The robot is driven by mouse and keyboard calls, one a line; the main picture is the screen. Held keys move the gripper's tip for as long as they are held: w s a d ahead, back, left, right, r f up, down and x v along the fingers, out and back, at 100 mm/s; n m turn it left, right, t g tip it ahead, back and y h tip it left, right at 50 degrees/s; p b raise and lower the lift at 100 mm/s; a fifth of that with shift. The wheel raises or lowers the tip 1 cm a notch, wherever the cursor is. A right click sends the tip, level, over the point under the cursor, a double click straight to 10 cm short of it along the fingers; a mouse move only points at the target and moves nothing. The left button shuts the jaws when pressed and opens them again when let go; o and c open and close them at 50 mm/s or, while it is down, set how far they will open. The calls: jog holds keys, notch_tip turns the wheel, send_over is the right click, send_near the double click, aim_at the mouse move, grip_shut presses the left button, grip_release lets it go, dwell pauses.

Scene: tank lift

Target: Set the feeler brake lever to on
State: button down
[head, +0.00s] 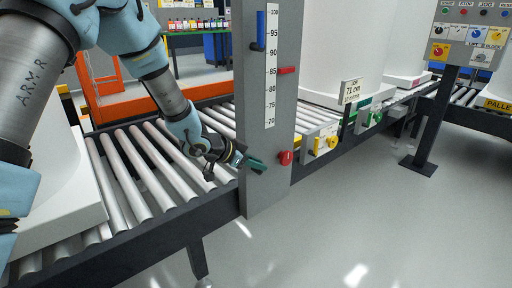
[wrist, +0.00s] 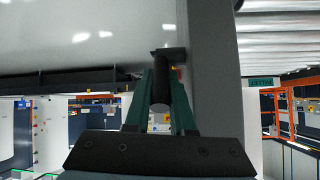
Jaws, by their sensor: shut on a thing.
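My gripper (head: 256,165) reaches over the rollers to the lower left side of the grey post (head: 262,185). In the wrist view its two green fingers (wrist: 160,85) are shut on a dark, round lever handle (wrist: 160,92), with a flat black plate above it beside the post. This looks like the feeler brake lever, but no label on it is readable. In the head view the fingers hide most of the handle, so its setting cannot be told. A small red part (head: 286,158) with a white mark sits on the post to the right of my gripper.
The post carries a height scale (head: 271,70), a red pointer (head: 288,71) and a blue handle (head: 260,32). A roller conveyor (head: 145,165) runs beneath my arm. The floor in front is clear.

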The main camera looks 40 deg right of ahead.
jog(key=y+p, duration=0.1)
jog(key=p, duration=0.3)
jog(key=shift+d+r, duration=0.1)
jog(key=shift+r, duration=0.2)
jog(key=shift+f+y+p, duration=0.1)
jog(key=shift+y+p, duration=0.2)
jog(key=shift+p, duration=0.5)
jog(key=shift+d+f+p, duration=0.15)
jog(key=shift+f+p, duration=0.1)
jog(key=shift+p, duration=0.35)
jog(key=c, duration=1)
grip_release()
jog(key=shift+c, duration=0.2)
jog(key=shift+f+b, duration=0.1)
jog(key=shift+b, duration=0.5)
jog(key=b, duration=0.3)
jog(key=shift+f+h+b, duration=0.2)
jog(key=shift+h+b, duration=0.1)
jog(key=shift+h, duration=0.1)
jog(key=h+b, duration=0.1)
jog(key=b, duration=0.6)
jog(key=shift+a+h, duration=0.3)
jog(key=shift+a, duration=0.1)
